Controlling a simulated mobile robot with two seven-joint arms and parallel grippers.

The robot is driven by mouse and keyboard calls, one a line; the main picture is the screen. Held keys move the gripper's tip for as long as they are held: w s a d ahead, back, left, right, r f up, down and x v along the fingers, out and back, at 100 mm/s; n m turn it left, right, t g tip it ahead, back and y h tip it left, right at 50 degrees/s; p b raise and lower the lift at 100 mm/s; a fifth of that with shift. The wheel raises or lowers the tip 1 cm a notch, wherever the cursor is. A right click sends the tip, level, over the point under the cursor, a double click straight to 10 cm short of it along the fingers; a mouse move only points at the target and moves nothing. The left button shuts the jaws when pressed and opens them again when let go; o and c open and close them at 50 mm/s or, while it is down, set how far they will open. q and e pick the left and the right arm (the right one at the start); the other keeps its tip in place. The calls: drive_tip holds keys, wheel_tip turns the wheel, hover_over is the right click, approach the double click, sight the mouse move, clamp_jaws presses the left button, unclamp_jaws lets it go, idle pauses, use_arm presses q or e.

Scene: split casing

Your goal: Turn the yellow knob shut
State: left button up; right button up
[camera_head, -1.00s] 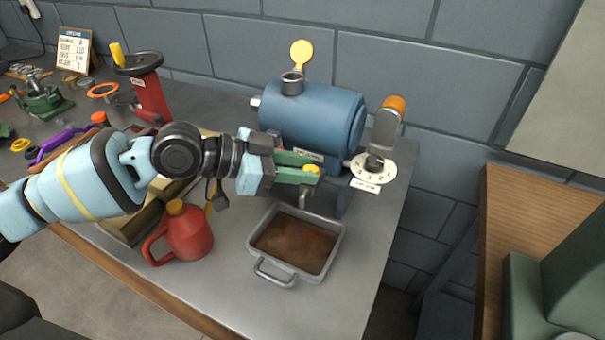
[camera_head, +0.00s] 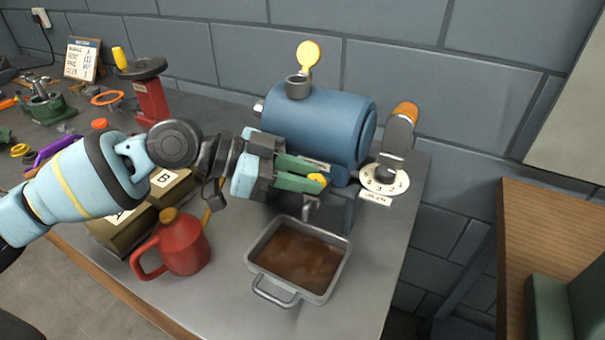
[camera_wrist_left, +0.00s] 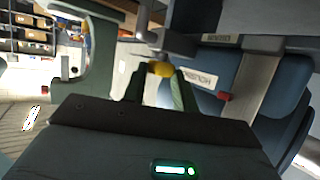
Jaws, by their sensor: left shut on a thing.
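The yellow knob (camera_head: 318,180) sits on the front of the blue cylindrical tank (camera_head: 318,125), above a small spout (camera_head: 310,205). My left gripper (camera_head: 312,179) reaches in from the left, its green fingers shut on the yellow knob. In the left wrist view the knob (camera_wrist_left: 161,69) shows between the tips of the two fingers. The fingers hide part of the knob in the head view. My right gripper is in neither view.
A metal pan (camera_head: 254,262) of brown liquid stands below the spout. A red oil can (camera_head: 182,247) and boxes (camera_head: 125,228) stand left of it. A numbered dial with a lever (camera_head: 398,135) is right of the tank. The bench's front middle is clear.

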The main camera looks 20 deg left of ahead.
use_arm(q)
drive_tip(key=o, duration=1)
drive_tip(key=shift+c, duration=0.2)
drive_tip(key=shift+a, duration=0.1)
drive_tip(key=b+v, duration=0.1)
drive_tip(key=v, duration=0.6)
drive_tip(key=shift+a, duration=0.3)
drive_tip(key=shift+s+r, duration=0.15)
